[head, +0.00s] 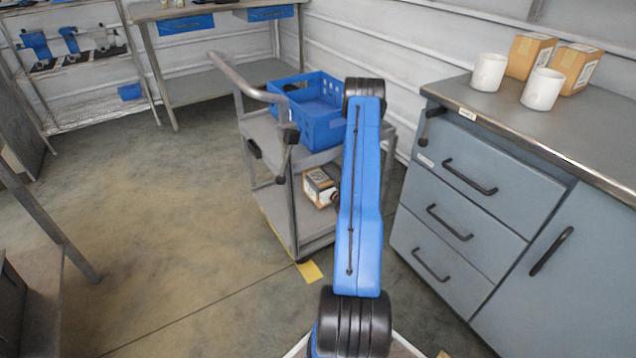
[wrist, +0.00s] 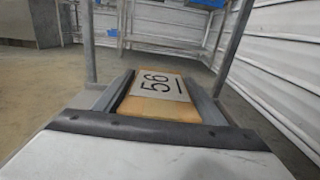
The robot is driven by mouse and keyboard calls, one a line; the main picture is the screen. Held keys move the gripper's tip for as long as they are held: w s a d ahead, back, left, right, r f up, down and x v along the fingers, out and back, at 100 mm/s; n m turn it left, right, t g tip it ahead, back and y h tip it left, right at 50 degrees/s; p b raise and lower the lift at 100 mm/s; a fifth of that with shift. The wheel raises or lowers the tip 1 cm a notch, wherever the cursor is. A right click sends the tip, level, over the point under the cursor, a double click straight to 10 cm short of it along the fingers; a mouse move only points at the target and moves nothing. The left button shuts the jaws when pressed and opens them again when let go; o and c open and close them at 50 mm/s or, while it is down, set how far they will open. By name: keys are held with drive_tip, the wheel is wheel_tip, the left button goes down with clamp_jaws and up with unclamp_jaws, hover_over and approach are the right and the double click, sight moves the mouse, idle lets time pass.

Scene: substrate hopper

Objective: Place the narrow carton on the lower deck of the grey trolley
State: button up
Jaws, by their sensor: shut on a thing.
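The narrow carton (head: 320,187), brown with a pale label, shows between the decks of the grey trolley (head: 287,150). In the wrist view the carton (wrist: 152,95) has a label reading 56 and lies between the two jaws of my gripper (wrist: 158,78). The gripper is shut on it. In the head view my blue arm hides the gripper and the right part of the trolley. The carton is over the lower deck (head: 312,229). I cannot tell whether its underside touches the deck.
A blue crate (head: 322,128) stands on the trolley's upper deck. Trolley posts rise on both sides of the carton in the wrist view. A grey-blue drawer cabinet (head: 470,190) with white mugs (head: 489,72) and cartons (head: 530,55) on top stands at right. Open floor (head: 150,220) lies left.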

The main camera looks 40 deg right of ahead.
drive_tip(key=shift+f, duration=1.2)
drive_tip(key=o, duration=2)
drive_tip(key=shift+o, duration=0.2)
drive_tip(key=shift+s, duration=0.1)
drive_tip(key=v, duration=1.2)
drive_tip(key=shift+s, duration=0.1)
